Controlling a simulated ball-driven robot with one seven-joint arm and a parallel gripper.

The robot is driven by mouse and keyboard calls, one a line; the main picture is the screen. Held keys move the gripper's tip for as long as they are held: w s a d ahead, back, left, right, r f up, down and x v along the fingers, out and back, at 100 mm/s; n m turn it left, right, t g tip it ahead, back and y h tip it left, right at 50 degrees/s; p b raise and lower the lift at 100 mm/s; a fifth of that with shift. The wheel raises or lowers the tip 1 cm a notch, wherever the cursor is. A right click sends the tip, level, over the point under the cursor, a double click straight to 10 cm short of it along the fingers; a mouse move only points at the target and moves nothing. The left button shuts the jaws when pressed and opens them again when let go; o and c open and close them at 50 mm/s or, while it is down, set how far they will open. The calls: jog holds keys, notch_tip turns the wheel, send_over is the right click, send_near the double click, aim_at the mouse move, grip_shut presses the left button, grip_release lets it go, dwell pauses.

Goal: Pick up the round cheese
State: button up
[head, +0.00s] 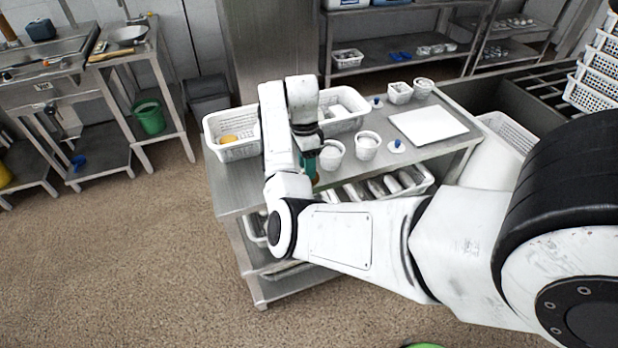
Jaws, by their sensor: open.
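I cannot tell for sure which thing is the round cheese. A yellow piece (230,138) lies in a white perforated basket (240,152) at the left end of the steel table. Two small white tubs (332,158) (368,150) with pale contents stand at the middle of the table. My gripper (309,168) is over the table just left of the nearer tub, pointing down. It is open; its fingertips are small and partly hidden by my arm, and a teal and brown shape shows there.
A second white basket (343,122) stands behind my arm. A white board (428,125), two more small tubs (400,93) (423,88) and blue-topped white items (397,146) lie to the right. Long white items fill a tray (424,184) below. A dark sink borders the right.

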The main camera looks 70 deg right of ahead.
jog(key=shift+s+a+f+p, duration=0.1)
jog(key=shift+f+p, duration=0.1)
jog(key=shift+f, duration=0.9)
jog(key=shift+s+a+f+p, duration=0.1)
jog(key=shift+f+p, duration=0.1)
jog(key=shift+f, duration=0.85)
jog(key=shift+w, duration=0.1)
jog(key=c, duration=0.8)
jog(key=shift+c, duration=0.2)
jog(key=shift+r, duration=0.15)
